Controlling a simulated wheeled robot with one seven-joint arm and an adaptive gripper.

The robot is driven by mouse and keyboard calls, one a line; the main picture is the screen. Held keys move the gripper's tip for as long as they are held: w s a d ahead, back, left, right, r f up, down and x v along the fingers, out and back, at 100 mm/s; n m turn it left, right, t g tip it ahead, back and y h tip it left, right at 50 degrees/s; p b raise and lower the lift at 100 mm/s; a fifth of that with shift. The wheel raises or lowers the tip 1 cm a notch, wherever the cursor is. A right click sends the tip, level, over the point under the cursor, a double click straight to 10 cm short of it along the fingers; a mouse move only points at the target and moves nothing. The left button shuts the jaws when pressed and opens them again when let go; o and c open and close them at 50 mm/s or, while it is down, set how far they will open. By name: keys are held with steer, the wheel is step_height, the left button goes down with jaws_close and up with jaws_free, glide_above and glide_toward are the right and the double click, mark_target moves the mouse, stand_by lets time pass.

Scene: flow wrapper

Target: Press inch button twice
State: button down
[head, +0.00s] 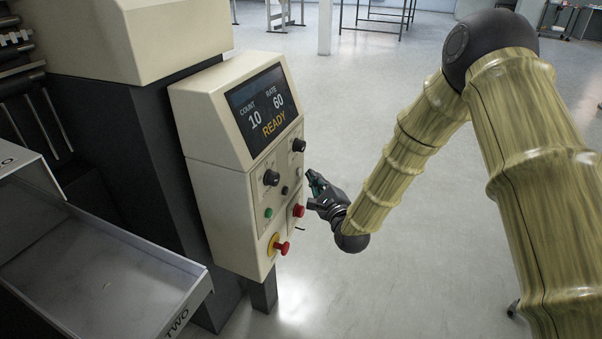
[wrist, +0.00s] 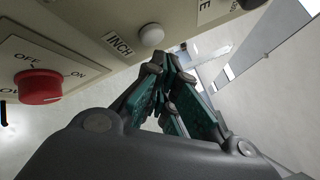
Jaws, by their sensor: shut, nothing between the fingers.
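The inch button (wrist: 151,35) is a small round white button on the cream panel. The INCH label (wrist: 119,43) is beside it, to its left in the wrist view. My gripper (wrist: 170,62) is shut and empty, its green-padded fingertips just below and right of the button in that view. I cannot tell for sure whether they touch it, but they look slightly apart. In the head view my gripper (head: 314,182) is at the right edge of the control box (head: 225,205). The screen (head: 264,112) reads COUNT 10, RATE 60, READY.
Near the button are a red OFF/ON knob (wrist: 38,87), black knobs (head: 271,178), a green button (head: 268,212) and a red and yellow emergency stop (head: 277,245). A metal tray (head: 100,270) sits at left. The floor right of the box is clear.

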steer(key=shift+a, duration=0.15)
stand_by(0.4)
steer(key=shift+w+a, duration=0.15)
steer(key=shift+a, duration=0.1)
steer(key=shift+w+a, duration=0.1)
steer(key=shift+a, duration=0.3)
stand_by(0.9)
steer(key=shift+d, duration=0.15)
steer(key=shift+s+d+p, duration=0.25)
steer(key=shift+d+p, duration=0.1)
steer(key=shift+d, duration=0.25)
stand_by(0.3)
steer(key=shift+s+d+p, duration=0.15)
steer(key=shift+s+d, duration=0.1)
steer(key=shift+d, duration=0.55)
steer(key=shift+s+d+p, duration=0.1)
steer(key=shift+s+d, duration=0.2)
steer(key=shift+d, duration=0.5)
steer(key=shift+s+d+p, duration=0.15)
steer(key=shift+s+d, duration=0.1)
steer(key=shift+d, duration=0.55)
